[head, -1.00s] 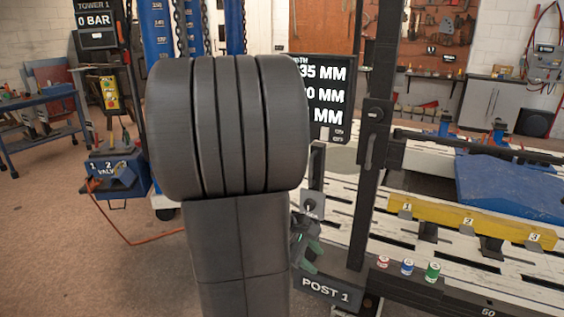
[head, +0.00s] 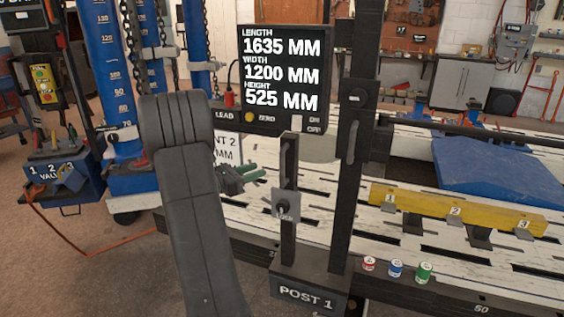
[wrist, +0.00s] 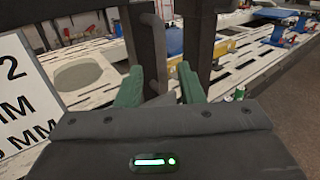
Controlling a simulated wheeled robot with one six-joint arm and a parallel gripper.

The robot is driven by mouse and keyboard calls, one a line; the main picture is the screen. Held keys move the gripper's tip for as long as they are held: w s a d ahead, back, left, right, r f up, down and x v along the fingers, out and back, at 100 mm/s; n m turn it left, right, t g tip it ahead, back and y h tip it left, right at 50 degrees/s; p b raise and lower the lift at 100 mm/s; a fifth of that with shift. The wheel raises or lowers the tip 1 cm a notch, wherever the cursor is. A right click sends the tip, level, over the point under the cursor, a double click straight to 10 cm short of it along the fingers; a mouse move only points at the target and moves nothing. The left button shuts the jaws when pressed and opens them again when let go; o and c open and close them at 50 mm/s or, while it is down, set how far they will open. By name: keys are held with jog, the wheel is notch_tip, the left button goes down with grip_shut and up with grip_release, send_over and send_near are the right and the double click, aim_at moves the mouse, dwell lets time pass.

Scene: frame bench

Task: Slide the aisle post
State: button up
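The aisle post (head: 345,195), labelled POST 1, is a tall dark upright on a black base at the bench's near edge. It has a grey handle (head: 351,141). A shorter dark upright with a grey lock plate (head: 285,206) stands on the same base. My gripper (head: 240,175), with green fingers, is left of the shorter upright, partly hidden behind my arm. In the wrist view, my gripper (wrist: 160,90) has its green fingers apart. Dark uprights (wrist: 145,45) and a grey bar (wrist: 155,45) show ahead, between and beyond the fingers; I cannot tell if they touch.
A display (head: 283,78) reads length 1635, width 1200 and height 525 mm. A yellow beam (head: 455,208) lies on the slotted white bench. Small red, blue and green cans (head: 396,268) stand on its edge. A valve box (head: 65,185) and blue tower (head: 113,80) are left.

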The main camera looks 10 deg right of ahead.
send_over(282, 182)
jog(key=w, duration=0.1)
jog(key=shift+d+f, duration=0.1)
jog(key=shift+d, duration=0.05)
grip_shut()
